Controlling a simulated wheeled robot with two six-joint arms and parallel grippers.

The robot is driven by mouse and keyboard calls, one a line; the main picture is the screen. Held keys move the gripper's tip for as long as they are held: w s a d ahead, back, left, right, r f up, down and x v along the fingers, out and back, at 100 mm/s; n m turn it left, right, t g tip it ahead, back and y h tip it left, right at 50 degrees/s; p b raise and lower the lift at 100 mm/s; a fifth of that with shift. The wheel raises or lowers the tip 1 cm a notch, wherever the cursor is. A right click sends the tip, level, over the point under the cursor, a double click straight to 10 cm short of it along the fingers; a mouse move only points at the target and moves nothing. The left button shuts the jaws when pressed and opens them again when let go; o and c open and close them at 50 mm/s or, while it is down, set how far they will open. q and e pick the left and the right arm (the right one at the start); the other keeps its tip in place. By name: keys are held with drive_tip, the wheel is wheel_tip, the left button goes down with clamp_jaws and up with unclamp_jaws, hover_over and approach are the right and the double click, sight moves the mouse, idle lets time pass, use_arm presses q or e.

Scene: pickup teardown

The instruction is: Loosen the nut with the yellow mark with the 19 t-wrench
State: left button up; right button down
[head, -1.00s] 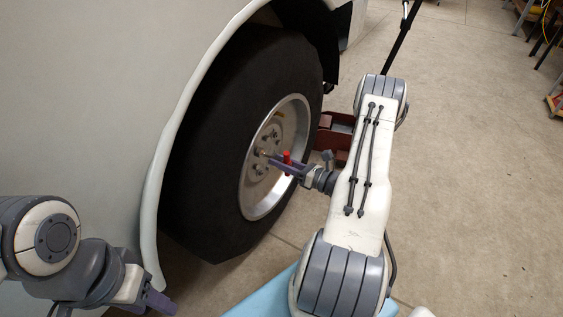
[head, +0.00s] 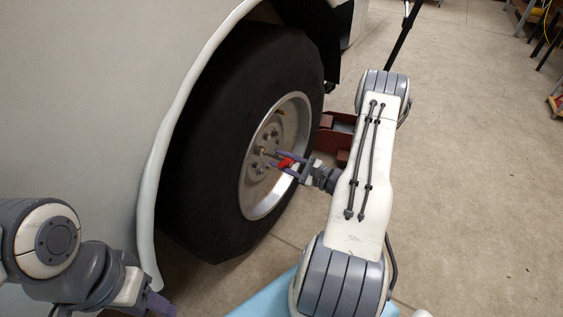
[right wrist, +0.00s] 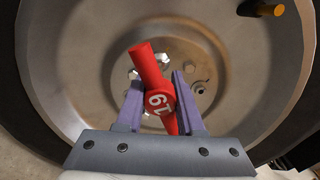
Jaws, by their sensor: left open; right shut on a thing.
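The red 19 t-wrench (right wrist: 158,98) is between the purple fingers of my right gripper (right wrist: 160,95), which is shut on it. In the head view the red handle (head: 286,162) is in front of the wheel hub, with a metal shaft (head: 263,151) pointing to the nuts. Whether the socket sits on a nut is hidden. Bare nuts (right wrist: 133,73) show around the hub. My left gripper (head: 160,303) is open and empty, low at left.
The wheel's black tire (head: 215,150) sits under the pale fender (head: 165,150). An orange-tipped dark stub (right wrist: 277,10) stands out on the rim. A dark red box-like object (head: 340,135) is on the floor behind my right arm.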

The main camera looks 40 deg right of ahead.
drive_tip(key=shift+w+r+n, duration=0.15)
drive_tip(key=shift+w+n, duration=0.05)
drive_tip(key=shift+n, duration=1)
drive_tip(key=n+b, duration=0.2)
drive_tip(key=n, duration=0.2)
drive_tip(key=shift+w+n+b, duration=0.1)
drive_tip(key=shift+n+b, duration=0.7)
drive_tip(key=shift+n, duration=0.8)
